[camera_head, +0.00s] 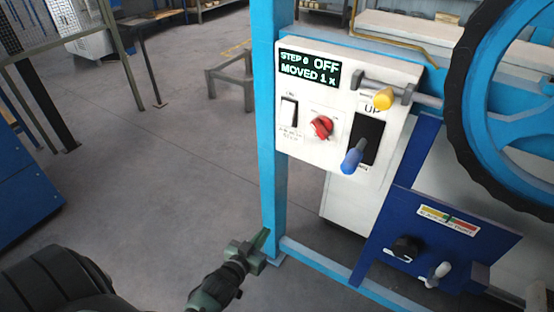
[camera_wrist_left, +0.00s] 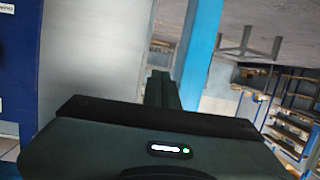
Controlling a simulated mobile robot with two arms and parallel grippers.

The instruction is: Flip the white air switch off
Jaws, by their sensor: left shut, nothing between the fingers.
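The white air switch (camera_head: 289,112) is a small rocker at the left of the white control panel (camera_head: 300,158), below the display (camera_head: 309,77), which reads "STEP 0 OFF MOVED 1 X". Its exact rocker position is too small to tell. My left gripper (camera_head: 262,240) is shut and empty, low in front of the blue post's foot, well below the switch and apart from it. Its closed fingers also show in the left wrist view (camera_wrist_left: 161,88), where the switch is not seen. My right gripper is not in view.
The panel also carries a red knob (camera_head: 321,127), a blue-handled lever (camera_head: 352,160) and a yellow-tipped handle (camera_head: 384,98). A blue post (camera_head: 268,150) stands along its left edge. A large wheel (camera_head: 510,110) is at right. Open floor lies to the left.

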